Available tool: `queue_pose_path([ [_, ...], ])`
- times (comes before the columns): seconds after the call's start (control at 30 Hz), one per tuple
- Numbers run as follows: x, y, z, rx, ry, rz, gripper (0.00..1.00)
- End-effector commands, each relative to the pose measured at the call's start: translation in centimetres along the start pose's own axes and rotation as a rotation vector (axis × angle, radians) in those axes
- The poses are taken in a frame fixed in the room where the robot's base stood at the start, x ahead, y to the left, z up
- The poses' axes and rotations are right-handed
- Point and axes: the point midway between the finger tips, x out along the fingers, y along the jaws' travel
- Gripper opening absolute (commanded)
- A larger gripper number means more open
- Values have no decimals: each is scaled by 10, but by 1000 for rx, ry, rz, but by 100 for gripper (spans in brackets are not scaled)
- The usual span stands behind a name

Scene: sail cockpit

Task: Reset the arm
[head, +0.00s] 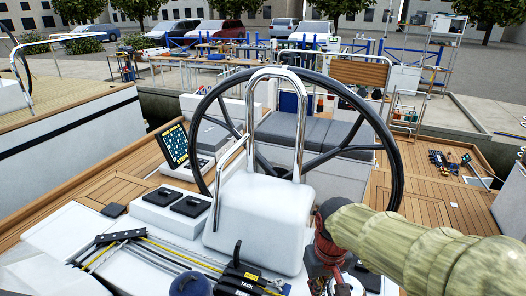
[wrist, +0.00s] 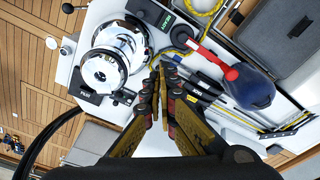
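My arm, in a pale greenish sleeve, comes in from the right in the head view. My gripper (head: 328,272) hangs down just right of the white steering pedestal, partly cut off by the lower edge. In the wrist view, the fingertips of my gripper (wrist: 161,68) come together with nothing visible between them. They point toward the white deck area, between a chrome winch (wrist: 104,68) and a red lever (wrist: 207,57). I cannot tell how far the tips are from the deck hardware.
A black steering wheel (head: 397,150) and chrome rail (head: 301,110) stand close to my arm. Rope clutches and lines (head: 125,238) lie at lower left. A dark blue rounded thing (wrist: 252,90) sits right of the gripper. Grey seat cushions (head: 330,132) lie beyond the wheel.

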Motion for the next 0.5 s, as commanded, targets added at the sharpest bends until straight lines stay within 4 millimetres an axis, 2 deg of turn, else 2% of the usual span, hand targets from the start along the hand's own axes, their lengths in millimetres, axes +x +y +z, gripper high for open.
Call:
queue_pose_path([
  [0.1,-14,6,30,58,54,5,0],
  [0.3,-33,15,75,113,149,14,0],
  [0.5,-50,22,107,149,263,29,0],
])
